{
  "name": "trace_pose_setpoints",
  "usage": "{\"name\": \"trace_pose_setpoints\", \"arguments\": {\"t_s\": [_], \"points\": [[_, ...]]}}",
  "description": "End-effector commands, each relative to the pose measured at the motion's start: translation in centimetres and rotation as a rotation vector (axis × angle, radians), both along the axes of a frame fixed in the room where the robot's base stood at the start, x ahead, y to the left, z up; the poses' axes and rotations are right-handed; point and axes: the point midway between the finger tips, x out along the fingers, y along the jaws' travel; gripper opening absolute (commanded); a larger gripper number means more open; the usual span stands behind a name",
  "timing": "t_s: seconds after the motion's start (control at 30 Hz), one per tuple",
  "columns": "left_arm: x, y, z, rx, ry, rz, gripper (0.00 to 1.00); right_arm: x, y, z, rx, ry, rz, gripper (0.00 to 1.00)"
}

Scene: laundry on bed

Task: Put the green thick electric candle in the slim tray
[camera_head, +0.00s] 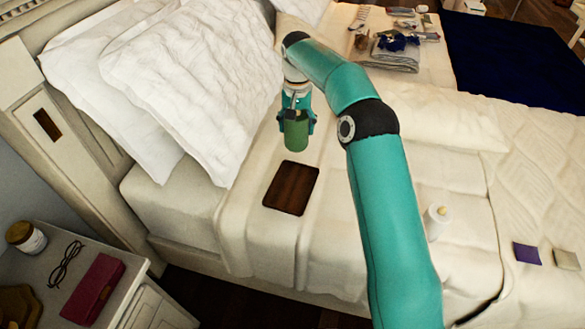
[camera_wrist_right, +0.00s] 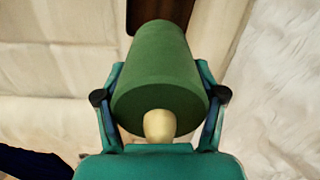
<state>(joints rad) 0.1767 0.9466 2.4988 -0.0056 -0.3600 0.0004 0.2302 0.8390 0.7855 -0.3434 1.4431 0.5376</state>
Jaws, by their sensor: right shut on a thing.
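The green thick electric candle (camera_head: 296,135) is held in my right gripper (camera_head: 297,120), above the bed and just beyond the slim tray. In the right wrist view the candle (camera_wrist_right: 160,75) sits between both fingers of the gripper (camera_wrist_right: 160,98), its pale flame tip pointing toward the palm. The slim tray (camera_head: 291,188) is a dark brown wooden rectangle lying on the bed, and its top looks empty. A dark brown part of it shows behind the candle in the right wrist view. My left gripper is not in view.
White pillows (camera_head: 200,75) lie left of the gripper. A white candle (camera_head: 436,222) stands on the bed right of my arm. Purple (camera_head: 527,254) and beige (camera_head: 566,260) small items lie at the right. A nightstand with glasses (camera_head: 65,264) and a red case (camera_head: 94,288) is at lower left.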

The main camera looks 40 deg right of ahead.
Motion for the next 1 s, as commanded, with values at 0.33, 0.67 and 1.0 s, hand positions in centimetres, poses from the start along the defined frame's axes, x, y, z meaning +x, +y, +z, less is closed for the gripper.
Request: {"name": "trace_pose_setpoints", "arguments": {"t_s": [0.33,0.67,1.0], "points": [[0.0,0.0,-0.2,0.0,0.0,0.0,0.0,-0.1,0.0,-8.4,0.001,0.001,0.0,0.29],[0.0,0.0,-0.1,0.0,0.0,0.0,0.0,0.0,0.0,-11.1,0.0,0.0,0.0,0.29],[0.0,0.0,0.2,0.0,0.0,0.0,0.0,0.0,0.0,-14.3,-0.001,-0.003,0.0,0.29]]}}
